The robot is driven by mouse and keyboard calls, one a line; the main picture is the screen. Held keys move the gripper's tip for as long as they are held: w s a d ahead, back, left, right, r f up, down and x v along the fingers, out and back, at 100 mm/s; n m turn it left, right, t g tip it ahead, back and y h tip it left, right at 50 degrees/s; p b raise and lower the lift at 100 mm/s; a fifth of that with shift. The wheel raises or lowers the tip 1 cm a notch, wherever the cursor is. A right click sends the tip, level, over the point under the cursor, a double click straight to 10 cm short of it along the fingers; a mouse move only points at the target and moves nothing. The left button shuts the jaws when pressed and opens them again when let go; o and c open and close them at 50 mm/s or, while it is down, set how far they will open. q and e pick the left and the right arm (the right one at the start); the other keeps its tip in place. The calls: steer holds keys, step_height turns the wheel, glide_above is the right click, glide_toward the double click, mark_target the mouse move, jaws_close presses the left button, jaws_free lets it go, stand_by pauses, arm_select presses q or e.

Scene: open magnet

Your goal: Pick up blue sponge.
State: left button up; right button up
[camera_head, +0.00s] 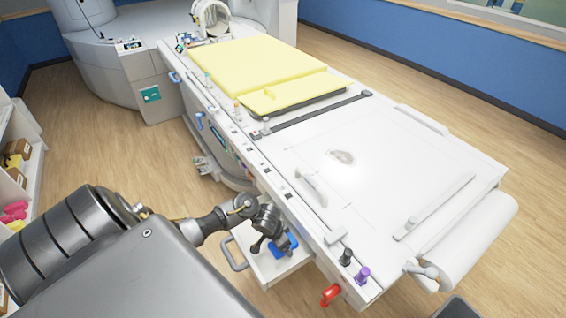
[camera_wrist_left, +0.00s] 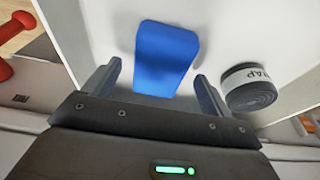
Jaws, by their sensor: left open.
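The blue sponge (camera_wrist_left: 166,58) is a flat rounded block lying in a white open drawer (camera_wrist_left: 225,22). In the head view the blue sponge (camera_head: 285,246) is partly hidden behind my left gripper (camera_head: 274,240), which is over the open drawer (camera_head: 262,268). In the wrist view my left gripper (camera_wrist_left: 154,88) is open, with one finger on each side of the sponge's near end. The jaws are not closed on it. I cannot tell the exact height of the fingers above the drawer floor. My right gripper is not in view.
A dark roll with a white label (camera_wrist_left: 250,88) lies right of the right finger. A red handle (camera_head: 330,295), a black knob (camera_head: 347,257) and a purple knob (camera_head: 362,274) are on the bed's side. The bed (camera_head: 400,150) rises beside the drawer.

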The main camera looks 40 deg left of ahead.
arm_select(q)
steer(key=shift+w+f, duration=0.2)
steer(key=shift+f, duration=0.45)
steer(key=c, duration=1.1)
steer(key=shift+o, duration=0.2)
steer(key=shift+r, duration=0.15)
steer(key=shift+r, duration=0.55)
steer(key=s+d+r+p, duration=0.6)
steer(key=s+d+r, duration=0.2)
steer(key=s+r, duration=0.3)
steer(key=shift+s+d+r+p, duration=0.15)
steer(key=shift+s+r+p, duration=0.15)
steer(key=shift+r, duration=0.1)
